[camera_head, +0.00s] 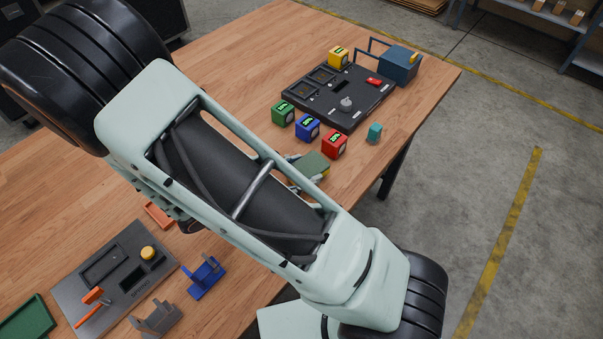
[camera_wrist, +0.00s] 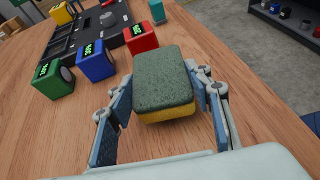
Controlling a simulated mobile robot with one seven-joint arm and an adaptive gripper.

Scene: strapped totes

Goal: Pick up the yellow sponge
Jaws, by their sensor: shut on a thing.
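The yellow sponge (camera_wrist: 166,82) has a dark green scouring face on top and a yellow body below. In the wrist view it sits between the two fingers of my gripper (camera_wrist: 165,100), which is shut on it. In the head view the sponge (camera_head: 313,165) shows near the right edge of the table, partly hidden by my arm; my gripper (camera_head: 296,166) is mostly hidden there too. I cannot tell clearly whether the sponge touches the table.
Green (camera_head: 283,113), blue (camera_head: 307,128) and red (camera_head: 334,144) cubes stand just beyond the sponge. Behind them are a dark board (camera_head: 350,118), a yellow cube (camera_head: 338,57), a blue tote (camera_head: 399,65) and a teal block (camera_head: 374,132). A grey tool board (camera_head: 75,289) lies at lower left.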

